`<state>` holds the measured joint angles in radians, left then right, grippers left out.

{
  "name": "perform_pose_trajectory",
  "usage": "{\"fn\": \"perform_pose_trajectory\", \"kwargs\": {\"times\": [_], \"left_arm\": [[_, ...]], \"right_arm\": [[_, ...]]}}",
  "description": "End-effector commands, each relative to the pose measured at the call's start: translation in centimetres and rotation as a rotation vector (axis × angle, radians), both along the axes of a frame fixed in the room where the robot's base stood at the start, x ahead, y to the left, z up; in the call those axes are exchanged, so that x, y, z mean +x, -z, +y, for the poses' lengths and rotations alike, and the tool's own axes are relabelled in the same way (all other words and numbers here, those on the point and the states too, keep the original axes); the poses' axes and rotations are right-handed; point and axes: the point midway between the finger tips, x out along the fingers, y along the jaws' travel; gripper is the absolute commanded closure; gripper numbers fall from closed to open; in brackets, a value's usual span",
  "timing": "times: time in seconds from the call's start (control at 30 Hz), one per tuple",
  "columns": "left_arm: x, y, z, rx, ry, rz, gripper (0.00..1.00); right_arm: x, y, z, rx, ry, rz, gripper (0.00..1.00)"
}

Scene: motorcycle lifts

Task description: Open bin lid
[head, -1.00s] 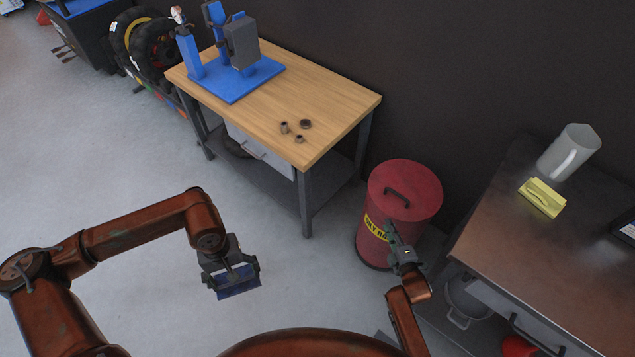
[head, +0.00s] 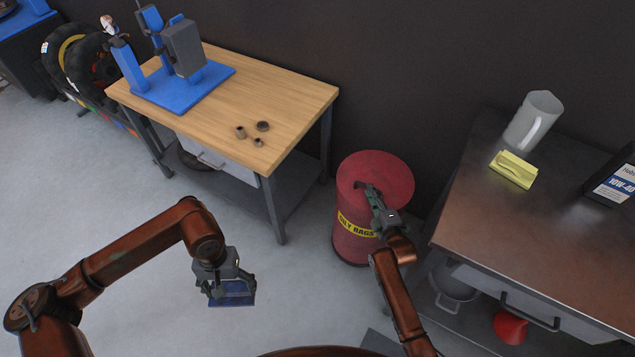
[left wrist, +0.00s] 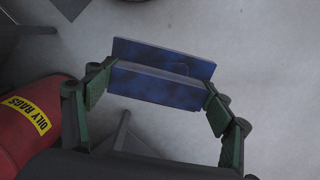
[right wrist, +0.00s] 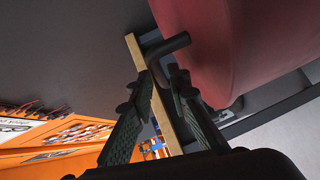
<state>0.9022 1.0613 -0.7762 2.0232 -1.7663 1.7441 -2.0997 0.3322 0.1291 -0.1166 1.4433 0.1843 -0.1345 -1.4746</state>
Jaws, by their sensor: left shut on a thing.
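The red oily-rags bin (head: 352,238) stands on the floor between the two benches, its red lid (head: 392,168) closed. The lid's dark handle (right wrist: 172,46) shows in the right wrist view, just ahead of and partly between the fingertips. My right gripper (head: 371,191) is open at the handle; the fingers look apart, and I cannot tell whether they touch it. My left gripper (head: 228,284) is shut on a blue folded piece (left wrist: 160,85), held over the floor left of the bin. The bin's yellow label (left wrist: 28,114) also shows in the left wrist view.
A wooden-topped bench (head: 290,95) with a blue press stand (head: 190,88) and small metal parts is behind left. A metal bench (head: 560,230) on the right carries a jug (head: 530,120), a yellow pad (head: 513,170) and a box. The floor in front is open.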

Motion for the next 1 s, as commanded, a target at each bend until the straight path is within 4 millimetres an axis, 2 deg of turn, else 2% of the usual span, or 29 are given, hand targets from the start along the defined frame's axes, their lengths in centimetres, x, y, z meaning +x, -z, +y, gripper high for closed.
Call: {"fn": "perform_pose_trajectory", "kwargs": {"times": [0.1,0.3,0.57,0.83,1.0], "left_arm": [[0.0,1.0,0.0,0.000,-0.001,0.007,0.48],[0.0,1.5,0.0,0.000,-0.001,0.010,0.48],[0.0,1.4,0.0,0.000,0.000,0.010,0.48],[0.0,1.4,0.0,0.000,0.000,0.010,0.48],[0.0,1.4,0.0,0.000,0.000,0.010,0.48]], "right_arm": [[1.6,0.5,0.3,0.001,0.001,0.001,0.83],[2.8,0.5,0.6,-0.001,0.000,0.000,0.83],[2.9,0.3,0.6,0.000,0.001,-0.001,0.83],[2.9,0.4,0.5,0.000,0.001,-0.001,1.00],[2.9,0.4,0.5,0.000,0.001,0.000,1.00]]}}
